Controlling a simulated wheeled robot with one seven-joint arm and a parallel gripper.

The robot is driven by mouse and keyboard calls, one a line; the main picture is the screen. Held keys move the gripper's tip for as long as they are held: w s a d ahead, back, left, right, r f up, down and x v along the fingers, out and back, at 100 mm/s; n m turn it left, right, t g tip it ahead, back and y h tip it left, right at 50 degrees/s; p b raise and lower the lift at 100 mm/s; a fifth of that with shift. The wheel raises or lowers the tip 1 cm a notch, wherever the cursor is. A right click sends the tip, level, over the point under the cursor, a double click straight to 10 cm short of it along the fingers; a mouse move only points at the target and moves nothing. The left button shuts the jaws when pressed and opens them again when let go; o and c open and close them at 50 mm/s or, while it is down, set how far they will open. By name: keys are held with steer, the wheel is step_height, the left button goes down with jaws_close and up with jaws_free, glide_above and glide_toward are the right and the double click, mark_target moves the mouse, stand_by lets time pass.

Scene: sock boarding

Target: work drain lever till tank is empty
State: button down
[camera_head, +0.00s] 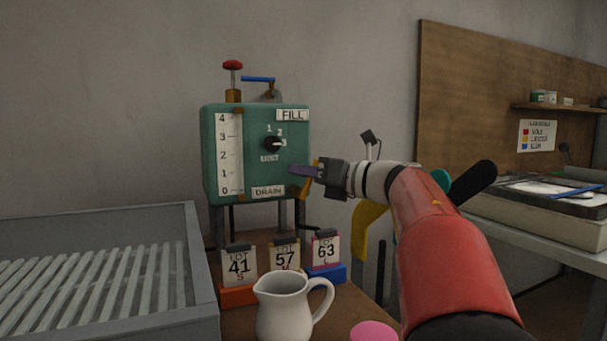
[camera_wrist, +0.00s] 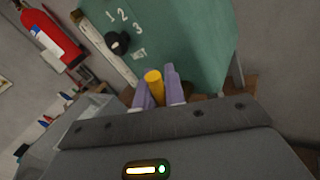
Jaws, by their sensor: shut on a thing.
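The green tank (camera_head: 222,155) stands on legs against the wall, with a 0-to-4 gauge strip (camera_head: 229,150), a black dial (camera_head: 272,144) and a DRAIN label (camera_head: 268,191). I cannot clearly read a liquid level on the gauge. My gripper (camera_head: 303,172) is at the tank's lower right, its purple fingers shut on the yellow drain lever (camera_head: 307,187). In the wrist view, the lever's yellow round end (camera_wrist: 153,82) sits between the fingers (camera_wrist: 158,92), in front of the green tank (camera_wrist: 185,45). The lever's pivot is hidden.
A white jug (camera_head: 284,308) and lot cards (camera_head: 285,255) in coloured holders stand on the wooden bench below. A grey slatted tray (camera_head: 100,260) is at left. A red knob (camera_head: 232,65) and blue-handled tap (camera_head: 258,79) top the tank. A pink disc (camera_head: 374,331) is near.

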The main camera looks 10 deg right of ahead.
steer(key=shift+w+d+f+m+t+y+b, duration=0.15)
steer(key=shift+d+m+t+b, duration=0.3)
steer(key=shift+m+b, duration=0.45)
steer(key=shift+d+f+m+t+y+b, duration=0.25)
steer(key=shift+m+t+b, duration=0.3)
steer(key=shift+m+b, duration=0.35)
steer(key=shift+w+d+f+m+t+y+b, duration=0.1)
steer(key=shift+d+m+t+y+b, duration=0.15)
steer(key=shift+m+t+b, duration=0.45)
steer(key=shift+m, duration=0.4)
steer(key=c, duration=1.7)
jaws_free()
steer(key=shift+c, duration=0.2)
steer(key=shift+d, duration=0.1)
steer(key=b+v, duration=0.1)
steer(key=v, duration=0.6)
steer(key=shift+s+d, duration=0.25)
steer(key=shift+s, duration=0.1)
